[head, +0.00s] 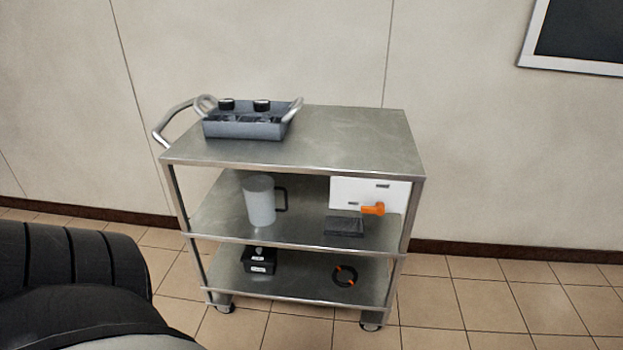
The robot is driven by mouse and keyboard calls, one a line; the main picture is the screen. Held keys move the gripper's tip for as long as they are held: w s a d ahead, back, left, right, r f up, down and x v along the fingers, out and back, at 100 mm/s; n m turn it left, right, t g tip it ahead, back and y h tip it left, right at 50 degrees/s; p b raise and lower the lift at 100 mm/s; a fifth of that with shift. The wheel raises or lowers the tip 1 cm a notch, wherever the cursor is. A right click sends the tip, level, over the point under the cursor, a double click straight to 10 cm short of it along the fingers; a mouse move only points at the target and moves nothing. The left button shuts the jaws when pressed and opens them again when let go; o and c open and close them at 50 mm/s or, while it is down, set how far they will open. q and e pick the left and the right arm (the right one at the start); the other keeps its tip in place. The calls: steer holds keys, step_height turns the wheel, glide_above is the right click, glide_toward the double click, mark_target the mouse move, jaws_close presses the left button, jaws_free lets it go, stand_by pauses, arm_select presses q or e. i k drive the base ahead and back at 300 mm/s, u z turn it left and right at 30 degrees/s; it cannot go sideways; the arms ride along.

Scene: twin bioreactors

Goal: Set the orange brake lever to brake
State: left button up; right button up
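The orange brake lever (374,209) sticks out toward the left from a white panel (345,187) at the right of the cart's middle shelf. It lies about level, near a small dark mark on the panel; the panel's labels are too small to read. A dark part of my own body fills the lower left corner, far from the lever. Neither of my grippers is in view.
A metal cart (350,140) stands by the wall. Its top bears a grey tray (245,130) with handles; a mug (260,202) and a dark block (343,226) stand on the middle shelf. Below are a black box (259,265) and a black-orange ring (345,276). Floor at right is clear.

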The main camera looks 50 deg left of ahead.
mark_target(379, 209)
steer(key=u, duration=0.5)
steer(key=k, duration=0.75)
steer(key=u, duration=0.85)
steer(key=i, duration=1.45)
steer(key=z, duration=0.05)
